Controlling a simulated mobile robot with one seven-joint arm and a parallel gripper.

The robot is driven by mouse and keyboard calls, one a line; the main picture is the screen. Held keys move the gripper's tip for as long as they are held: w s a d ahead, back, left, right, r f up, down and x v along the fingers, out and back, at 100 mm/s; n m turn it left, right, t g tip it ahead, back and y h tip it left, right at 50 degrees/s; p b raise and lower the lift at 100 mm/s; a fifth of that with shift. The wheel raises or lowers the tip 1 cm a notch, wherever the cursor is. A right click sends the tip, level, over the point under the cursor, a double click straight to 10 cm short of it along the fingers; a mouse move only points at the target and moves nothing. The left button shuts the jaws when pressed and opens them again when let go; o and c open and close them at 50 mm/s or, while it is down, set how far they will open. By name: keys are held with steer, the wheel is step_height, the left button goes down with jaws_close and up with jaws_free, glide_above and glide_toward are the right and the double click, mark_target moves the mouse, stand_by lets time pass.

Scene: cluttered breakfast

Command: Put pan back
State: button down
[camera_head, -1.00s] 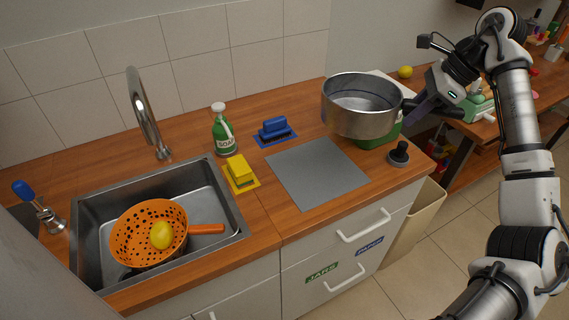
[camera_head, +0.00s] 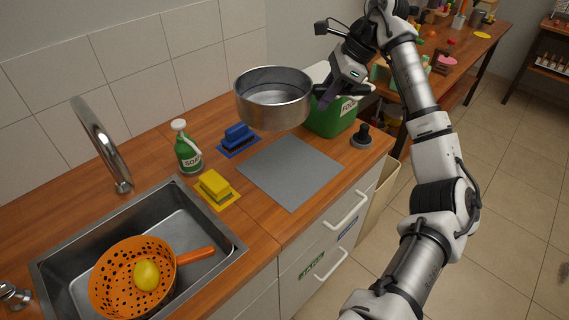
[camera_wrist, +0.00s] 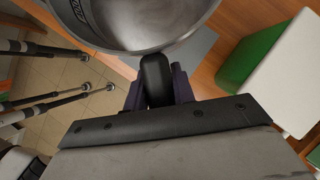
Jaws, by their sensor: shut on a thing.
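The steel pan (camera_head: 272,104) is held up above the wooden counter, over the back of the grey mat (camera_head: 290,172) and beside the green bin. My gripper (camera_head: 325,95) is shut on the pan's dark handle, to the right of the pan. In the wrist view the black handle (camera_wrist: 156,80) sits between the purple fingers of my gripper (camera_wrist: 158,92), and the pan's steel side (camera_wrist: 140,25) fills the top. The pan looks about level. The pan hides part of the counter and the bin behind it.
The green bin (camera_head: 333,118) stands right behind the mat. A black knobbed object (camera_head: 361,137) is at the counter's right edge. An orange colander (camera_head: 125,272) with a lemon (camera_head: 146,275) is in the sink.

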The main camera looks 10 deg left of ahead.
step_height(320, 180, down, 19)
steer(key=p, duration=0.5)
steer(key=shift+f+p, duration=0.15)
steer(key=shift+p, duration=0.15)
steer(key=c, duration=1.6)
jaws_free()
steer(key=shift+d+f, duration=0.1)
steer(key=shift+f, duration=0.05)
steer(key=o, duration=0.4)
steer(key=shift+o, duration=0.2)
steer(key=shift+r, duration=0.2)
steer(key=shift+d+r, duration=0.1)
steer(key=shift+d, duration=0.05)
steer(key=b+v, duration=0.5)
steer(key=v, duration=0.6)
steer(key=shift+r, duration=0.35)
